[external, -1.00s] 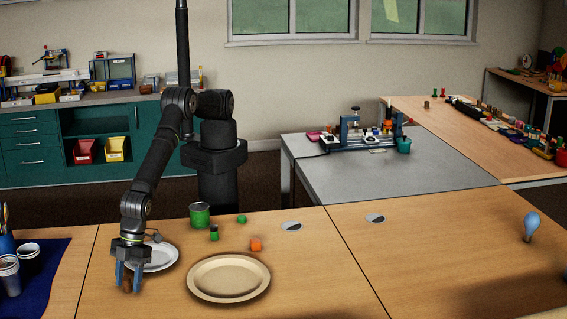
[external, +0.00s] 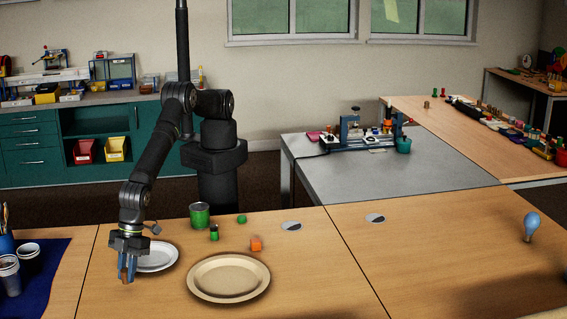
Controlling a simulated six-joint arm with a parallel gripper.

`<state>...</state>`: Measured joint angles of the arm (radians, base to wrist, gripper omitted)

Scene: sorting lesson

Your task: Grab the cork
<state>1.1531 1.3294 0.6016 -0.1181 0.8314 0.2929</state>
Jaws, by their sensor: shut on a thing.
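My gripper (external: 127,275) is at the left of the wooden table, in front of the small white plate. It points down and is shut on the cork (external: 126,274), a small brown piece between the blue fingers. The fingers hide much of the cork. It is held a little above the table top, though the exact gap is hard to tell.
A white plate (external: 157,262) lies just right of my gripper and a larger tan plate (external: 228,291) further right. Cups (external: 28,253) stand at far left. The table's right half is mostly clear.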

